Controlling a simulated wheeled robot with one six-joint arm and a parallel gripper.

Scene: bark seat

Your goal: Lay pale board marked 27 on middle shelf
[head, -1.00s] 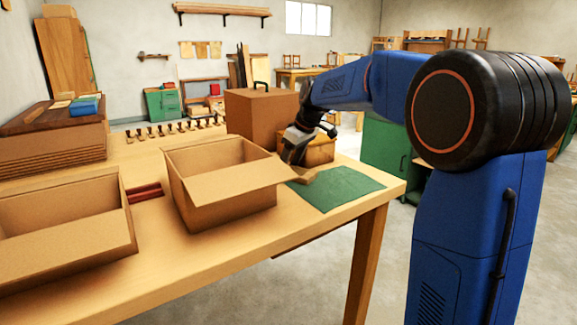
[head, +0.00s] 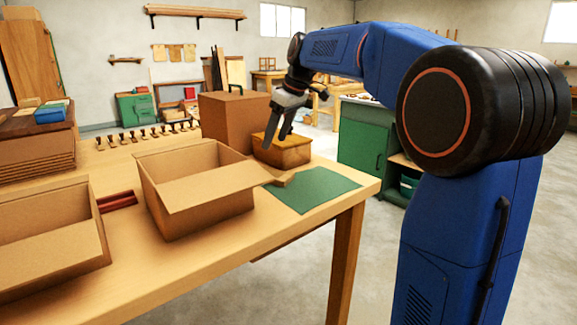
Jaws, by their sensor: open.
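My gripper (head: 279,139) is open, its fingers pointing down, with nothing seen between them. It is above the table, in front of the amber box (head: 283,151) in the picture. A small tan piece (head: 288,180) lies at the back left edge of the green mat (head: 315,191), partly hidden by the open carton's flap. I cannot read a number on it or tell whether it is the board. No board marked 27 can be made out, and I cannot pick out a middle shelf.
An open carton (head: 210,205) stands left of the mat, and another (head: 55,255) at the near left. A tall brown box (head: 233,118) stands behind. Small dark-handled tools line the back of the table (head: 130,285). A green cabinet (head: 363,140) stands beyond it.

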